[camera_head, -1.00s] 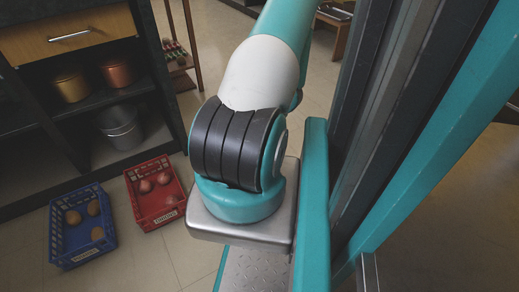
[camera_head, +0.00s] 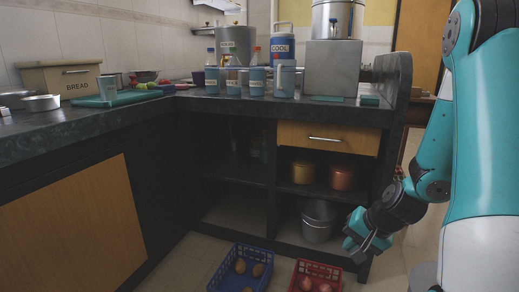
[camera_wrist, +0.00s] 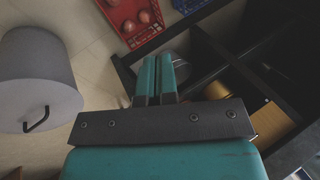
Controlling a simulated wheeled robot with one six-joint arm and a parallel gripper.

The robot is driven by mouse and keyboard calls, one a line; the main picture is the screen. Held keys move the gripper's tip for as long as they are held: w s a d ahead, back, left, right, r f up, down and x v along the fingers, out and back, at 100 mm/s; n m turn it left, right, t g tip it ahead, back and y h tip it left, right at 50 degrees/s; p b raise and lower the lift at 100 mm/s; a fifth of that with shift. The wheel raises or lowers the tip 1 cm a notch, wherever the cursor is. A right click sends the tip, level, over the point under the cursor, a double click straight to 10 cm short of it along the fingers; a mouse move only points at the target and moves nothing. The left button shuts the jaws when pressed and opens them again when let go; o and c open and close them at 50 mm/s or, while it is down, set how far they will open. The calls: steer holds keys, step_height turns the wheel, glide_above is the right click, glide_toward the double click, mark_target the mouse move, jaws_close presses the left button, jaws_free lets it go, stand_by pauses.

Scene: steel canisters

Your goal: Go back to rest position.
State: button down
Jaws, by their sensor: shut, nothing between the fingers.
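My gripper (camera_head: 368,246) hangs low at the right in the head view, in front of the right end of the lower shelves. In the wrist view my gripper (camera_wrist: 156,68) shows its two teal fingers side by side, shut and empty. My arm folds down from the upper right of the head view. A labelled steel canister (camera_head: 236,42) stands at the back of the counter (camera_head: 270,107), and another steel canister (camera_head: 337,20) stands on a grey box (camera_head: 332,70).
A gold pot (camera_head: 303,173), a copper pot (camera_head: 342,178) and a steel bucket (camera_head: 318,222) sit on open shelves. Blue (camera_head: 222,268) and red (camera_head: 338,272) crates lie on the floor. A grey cylinder (camera_wrist: 35,72) with a dark handle shows in the wrist view.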

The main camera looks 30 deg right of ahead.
steer(key=w+a+r+n+g+y, duration=0.1)
steer(key=a+r+n, duration=0.2)
steer(key=a, duration=0.3)
steer(key=w+a+r+n+y, duration=0.1)
steer(key=a+r+n, duration=0.25)
steer(key=a, duration=0.25)
steer(key=s+a+r+n+g+p, duration=0.1)
steer(key=s+a+r+n+g, duration=0.1)
steer(key=s+a+r+n, duration=0.6)
steer(key=s+a+r+n+g, duration=0.3)
steer(key=s+a+n, duration=0.15)
steer(key=a, duration=0.55)
step_height(320, 180, up, 38)
steer(key=p, duration=3.8)
steer(key=shift+s+r+m+y, duration=0.2)
steer(key=shift+s+m+y, duration=0.1)
steer(key=shift+s, duration=0.05)
